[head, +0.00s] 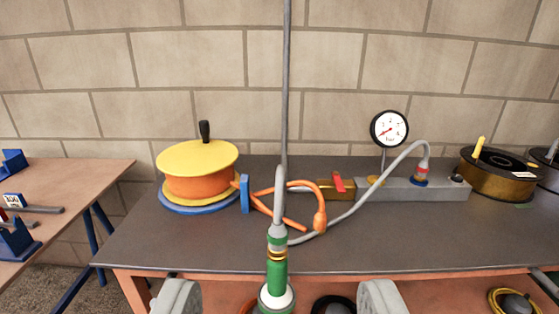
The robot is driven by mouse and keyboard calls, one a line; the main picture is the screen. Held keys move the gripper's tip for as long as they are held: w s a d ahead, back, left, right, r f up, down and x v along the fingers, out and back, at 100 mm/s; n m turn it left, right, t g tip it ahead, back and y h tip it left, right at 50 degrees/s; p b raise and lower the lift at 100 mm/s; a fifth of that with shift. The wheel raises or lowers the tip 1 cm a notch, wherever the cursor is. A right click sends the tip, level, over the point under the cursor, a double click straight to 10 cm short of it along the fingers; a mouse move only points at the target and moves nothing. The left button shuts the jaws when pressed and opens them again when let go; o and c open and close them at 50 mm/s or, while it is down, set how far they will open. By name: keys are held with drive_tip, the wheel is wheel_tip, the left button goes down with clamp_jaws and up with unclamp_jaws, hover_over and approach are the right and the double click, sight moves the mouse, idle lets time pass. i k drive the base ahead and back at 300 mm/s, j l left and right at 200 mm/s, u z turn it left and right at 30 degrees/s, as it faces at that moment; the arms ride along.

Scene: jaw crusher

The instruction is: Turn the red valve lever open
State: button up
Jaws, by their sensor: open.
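The red valve lever (338,182) stands on a brass valve body (337,194) at the left end of a grey metal block (410,190) on the dark bench. The lever looks tilted slightly from upright. My gripper (279,298) shows as two pale grey fingers at the bottom edge, wide apart. It is nearer the camera than the lever, lower and to its left, and does not touch it. A green and white hose coupling (277,262) with brass rings appears between the fingers; I cannot tell whether anything touches it.
A pressure gauge (389,129) rises behind the block. A grey hose (385,172) and an orange cable (295,222) cross the bench near the valve. A yellow-orange reel (197,172) stands left, a dark brass reel (497,180) right. The bench's front centre-right (430,240) is clear.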

sight(337, 178)
drive_tip(key=i+l, duration=0.8)
drive_tip(key=i, duration=0.05)
